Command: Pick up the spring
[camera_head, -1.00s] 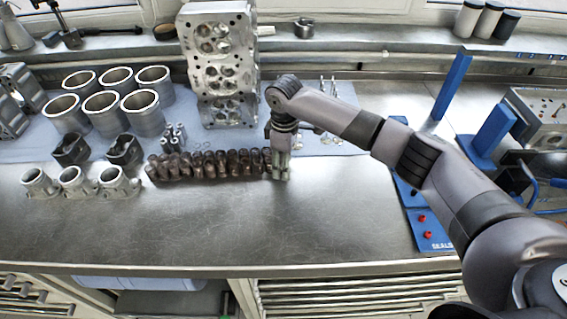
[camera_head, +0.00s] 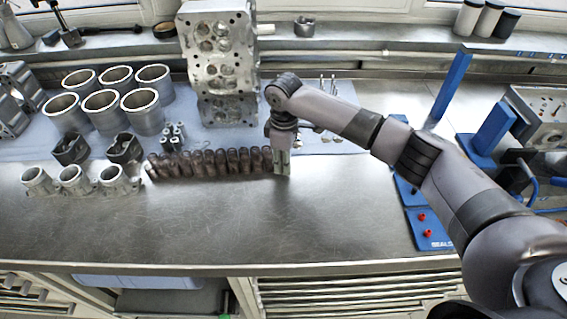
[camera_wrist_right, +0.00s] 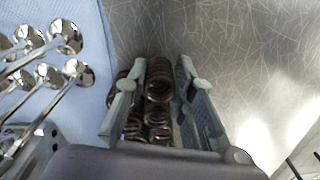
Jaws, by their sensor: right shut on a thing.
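A row of dark coil springs (camera_head: 205,163) stands on the steel bench in the head view. My right gripper (camera_head: 282,170) points down at the right end of this row. In the right wrist view, its two grey-green fingers (camera_wrist_right: 162,86) are on either side of a dark spring (camera_wrist_right: 160,76), and it is shut on that spring. More springs (camera_wrist_right: 137,126) show behind and beside the fingers in that view. Whether the held spring is clear of the bench cannot be told. My left gripper is not in view.
A cylinder head (camera_head: 217,60) stands behind the row on a blue mat. Cylinder liners (camera_head: 143,108), pistons and small housings are to the left. Shiny valves (camera_wrist_right: 66,38) lie on the mat near the gripper. The bench front (camera_head: 210,225) is clear.

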